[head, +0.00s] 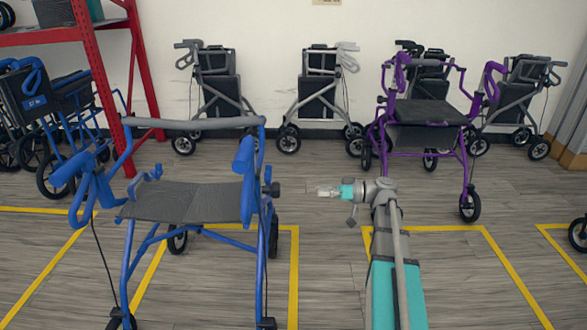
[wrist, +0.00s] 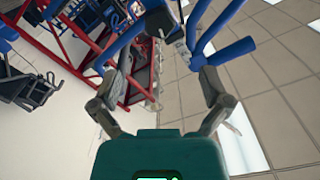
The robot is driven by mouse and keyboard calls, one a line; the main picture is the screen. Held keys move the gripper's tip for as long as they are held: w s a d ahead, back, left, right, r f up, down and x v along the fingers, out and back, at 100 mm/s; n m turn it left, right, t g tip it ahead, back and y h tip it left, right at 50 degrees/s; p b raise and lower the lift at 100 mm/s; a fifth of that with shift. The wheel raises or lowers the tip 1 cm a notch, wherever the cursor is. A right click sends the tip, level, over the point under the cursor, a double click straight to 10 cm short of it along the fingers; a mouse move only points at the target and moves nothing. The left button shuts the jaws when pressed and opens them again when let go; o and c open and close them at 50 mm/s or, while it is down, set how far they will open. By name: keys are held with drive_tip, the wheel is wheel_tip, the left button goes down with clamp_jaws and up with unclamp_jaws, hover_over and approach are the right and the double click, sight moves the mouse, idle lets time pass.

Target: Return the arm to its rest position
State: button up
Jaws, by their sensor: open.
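My arm (head: 390,262) reaches forward from the bottom right in the head view, with its wrist bent to the left. My gripper (head: 321,191) points left toward the blue rollator (head: 185,203) and sits to the right of its frame, with a visible gap between them in the picture. In the wrist view my gripper (wrist: 158,68) has its two fingers spread, with nothing held. Blue tubes (wrist: 222,52) show beyond and around the fingertips in that tilted view.
A purple rollator (head: 425,115) stands behind my arm to the right. Several grey folded rollators (head: 318,88) line the wall. A red rack (head: 105,90) and blue wheelchairs (head: 45,100) are at left. Yellow floor lines (head: 295,270) mark bays.

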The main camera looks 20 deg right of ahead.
drive_tip(key=s+a+f+m+g+h+p, duration=0.3)
drive_tip(key=a+f+h, duration=0.35)
drive_tip(key=a, duration=0.35)
drive_tip(key=s+a+f+m+g+h+p, duration=0.25)
drive_tip(key=s+f+m+h+p, duration=0.2)
drive_tip(key=s+h, duration=0.55)
wheel_tip(320, 180, up, 37)
drive_tip(key=w+p, duration=0.1)
drive_tip(key=p, duration=3.6)
drive_tip(key=shift+w+d+m+h, duration=0.15)
drive_tip(key=shift+d+m+h, duration=0.2)
drive_tip(key=shift+m, duration=0.1)
